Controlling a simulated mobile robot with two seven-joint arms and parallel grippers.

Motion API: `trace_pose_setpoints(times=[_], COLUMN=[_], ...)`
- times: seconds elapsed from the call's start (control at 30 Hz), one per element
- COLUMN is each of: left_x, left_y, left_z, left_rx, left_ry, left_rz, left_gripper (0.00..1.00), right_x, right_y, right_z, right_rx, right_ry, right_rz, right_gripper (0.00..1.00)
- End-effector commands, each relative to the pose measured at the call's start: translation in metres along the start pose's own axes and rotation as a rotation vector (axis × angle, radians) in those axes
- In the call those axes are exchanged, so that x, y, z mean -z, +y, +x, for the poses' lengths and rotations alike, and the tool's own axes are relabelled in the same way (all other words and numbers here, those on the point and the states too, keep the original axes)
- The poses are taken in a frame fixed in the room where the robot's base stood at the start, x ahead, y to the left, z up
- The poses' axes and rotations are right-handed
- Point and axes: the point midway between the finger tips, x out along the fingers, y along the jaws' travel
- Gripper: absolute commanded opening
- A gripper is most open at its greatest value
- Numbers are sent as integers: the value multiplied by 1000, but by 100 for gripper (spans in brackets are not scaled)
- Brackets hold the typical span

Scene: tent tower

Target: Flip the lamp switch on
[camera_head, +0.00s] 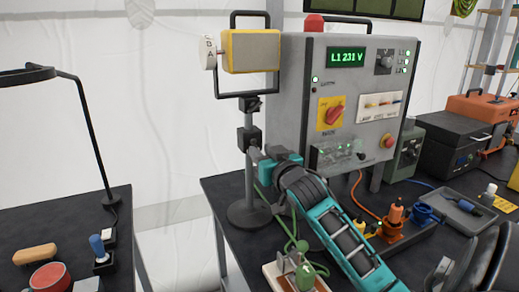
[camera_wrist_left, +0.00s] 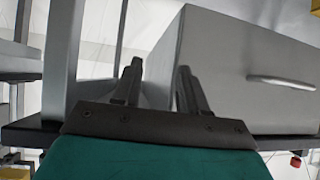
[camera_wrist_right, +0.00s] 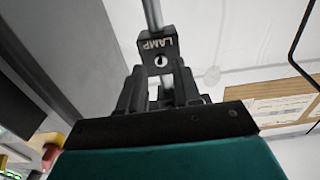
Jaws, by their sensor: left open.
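A dark block marked LAMP (camera_wrist_right: 160,45) with a small pale round spot sits on a metal pole in the right wrist view; whether it is on or off cannot be told. In the head view, dark blocks (camera_head: 249,139) show on the pole below a yellow box (camera_head: 250,50). My right gripper (camera_head: 262,158) reaches the pole just under the lower block. In the right wrist view its fingers (camera_wrist_right: 158,78) are apart, either side of the pole; contact is unclear. My left gripper (camera_wrist_left: 159,72) is open and empty near a grey box, outside the head view.
A grey panel cabinet (camera_head: 292,80) with a green display stands close behind the pole. The round stand base (camera_head: 249,214) is on the dark bench. Connectors, cables and a tray (camera_head: 468,218) crowd the bench's right.

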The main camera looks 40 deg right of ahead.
Motion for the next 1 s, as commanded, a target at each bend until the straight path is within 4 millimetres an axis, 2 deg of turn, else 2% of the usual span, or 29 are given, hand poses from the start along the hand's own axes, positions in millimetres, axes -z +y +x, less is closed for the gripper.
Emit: trace_pose_setpoints(times=[0.2,0.53,0.9,1.0], left_x=[3,8,6,4], left_y=[-1,-2,-2,-1], left_z=[1,3,2,1], left_rx=[1,3,2,1], left_ry=[5,15,11,8], left_rz=[2,3,3,2], left_gripper=[43,43,43,43], right_x=[0,0,0,0], right_y=[0,0,0,0], right_z=[19,22,22,22], right_rx=[0,0,0,0], right_ry=[1,0,0,0], right_rz=[0,0,0,0], right_gripper=[33,33,0,0])
